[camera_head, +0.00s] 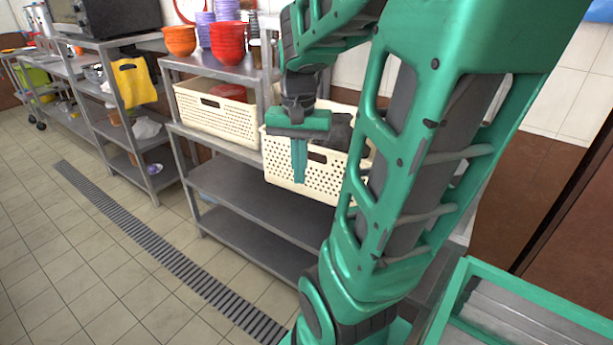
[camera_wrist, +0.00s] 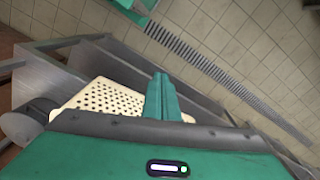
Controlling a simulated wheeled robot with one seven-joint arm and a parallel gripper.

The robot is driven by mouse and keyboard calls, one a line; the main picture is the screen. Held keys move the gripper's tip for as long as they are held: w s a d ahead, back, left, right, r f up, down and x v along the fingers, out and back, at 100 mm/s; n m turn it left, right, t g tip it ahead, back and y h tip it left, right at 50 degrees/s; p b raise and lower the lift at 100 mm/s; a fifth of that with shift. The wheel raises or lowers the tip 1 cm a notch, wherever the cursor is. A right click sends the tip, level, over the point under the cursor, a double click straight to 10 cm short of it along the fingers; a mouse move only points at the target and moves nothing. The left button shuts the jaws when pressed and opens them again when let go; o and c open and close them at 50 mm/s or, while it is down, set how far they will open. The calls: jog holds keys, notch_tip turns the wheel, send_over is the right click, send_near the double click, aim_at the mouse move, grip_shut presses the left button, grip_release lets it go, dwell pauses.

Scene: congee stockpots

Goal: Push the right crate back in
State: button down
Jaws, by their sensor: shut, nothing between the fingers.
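The right crate (camera_head: 278,166) is a cream perforated basket on the upper shelf level of a steel rack. In the head view its front stands out past the rack's front edge, further than the left crate. It also shows in the wrist view (camera_wrist: 112,100), behind the fingers. My gripper (camera_head: 299,178) is shut and empty, fingers pointing down, in front of the right crate's front face. The fingers also show in the wrist view (camera_wrist: 161,97). I cannot tell whether they touch the crate. My arm hides the crate's right part.
The left crate (camera_head: 220,118), also cream, sits beside it on the same level, holding something red. Orange bowls (camera_head: 180,40) and red bowls (camera_head: 228,42) stand on the rack's top. Lower shelves (camera_head: 250,195) are mostly bare. The tiled floor (camera_head: 100,250) in front is open.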

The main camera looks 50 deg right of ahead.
aim_at(308, 175)
jog(key=w+d+m, duration=0.4)
jog(key=w+d, duration=0.1)
jog(key=d, duration=0.2)
jog(key=shift+m, duration=0.3)
jog(key=d+f, duration=0.1)
jog(key=f, duration=0.2)
jog(key=d+f, duration=0.1)
jog(key=f, duration=0.2)
jog(key=d+f, duration=0.1)
jog(key=f, duration=0.3)
jog(key=shift+w, duration=0.3)
jog(key=shift+d, duration=0.5)
jog(key=shift+w, duration=0.1)
